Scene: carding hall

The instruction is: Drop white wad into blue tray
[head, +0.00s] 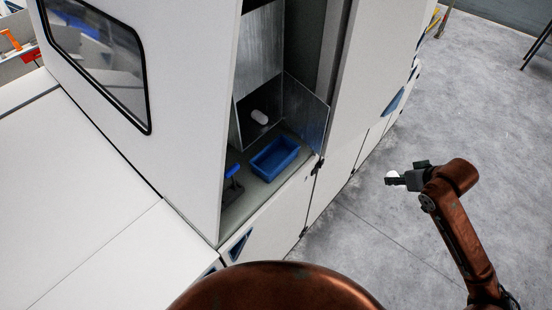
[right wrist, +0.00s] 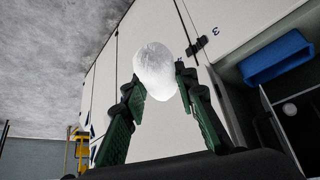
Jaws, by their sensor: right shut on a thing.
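A white wad (right wrist: 155,68) is held between the green-padded fingers of my right gripper (right wrist: 162,92) in the right wrist view. In the head view my right gripper (head: 393,179) is over the grey floor, to the right of the machine, with the wad (head: 390,175) at its tips. The blue tray (head: 275,158) is empty and sits on the ledge of the open machine bay, left of the gripper and well apart from it. The tray also shows at the upper right of the right wrist view (right wrist: 278,60). My left gripper is not in view.
A blue-topped dark item (head: 232,172) stands left of the tray. A metal panel (head: 306,108) and the white machine wall (head: 372,60) border the bay. The floor (head: 440,115) around the gripper is clear.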

